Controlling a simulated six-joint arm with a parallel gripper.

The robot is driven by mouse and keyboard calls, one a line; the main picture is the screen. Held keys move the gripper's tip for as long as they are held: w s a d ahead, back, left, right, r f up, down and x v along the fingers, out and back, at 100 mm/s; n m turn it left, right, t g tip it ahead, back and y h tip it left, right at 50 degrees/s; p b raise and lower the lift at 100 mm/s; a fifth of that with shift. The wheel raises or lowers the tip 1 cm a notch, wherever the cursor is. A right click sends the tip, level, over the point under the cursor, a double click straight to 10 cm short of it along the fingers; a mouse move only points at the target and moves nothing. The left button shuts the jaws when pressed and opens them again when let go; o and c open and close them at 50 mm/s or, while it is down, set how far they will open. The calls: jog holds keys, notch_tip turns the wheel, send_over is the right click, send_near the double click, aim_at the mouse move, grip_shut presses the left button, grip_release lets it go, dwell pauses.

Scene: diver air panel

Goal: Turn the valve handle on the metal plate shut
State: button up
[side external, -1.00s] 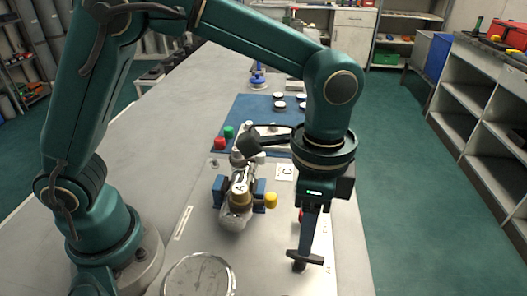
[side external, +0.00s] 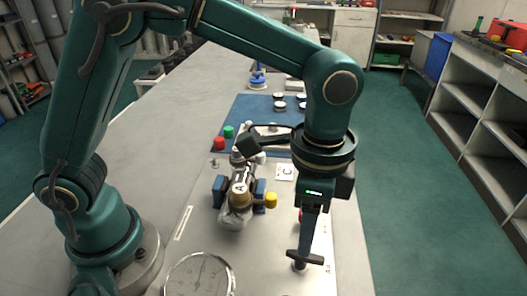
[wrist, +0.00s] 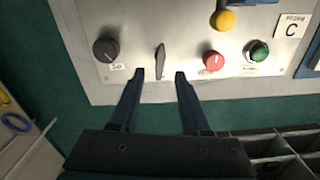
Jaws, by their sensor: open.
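The valve handle (wrist: 160,61) is a dark narrow lever on the pale metal plate (wrist: 135,25). In the wrist view it stands lengthwise up the picture, between a black knob (wrist: 105,48) and a red knob (wrist: 213,61). My gripper (wrist: 160,75) is open, with one finger on each side of the handle's line. I see no clear contact. In the side view the handle (side external: 312,258) shows as a black crossbar lying left to right, just at the lower end of my gripper (side external: 305,246). The exact finger depth around it is hard to tell.
A green knob (wrist: 258,53), a yellow cap (wrist: 222,20) and a label C (wrist: 291,26) are on the plate to the right.

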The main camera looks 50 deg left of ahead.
aim_at(304, 260)
jog(key=shift+a, duration=0.1)
jog(key=shift+f, duration=2.55)
grip_shut()
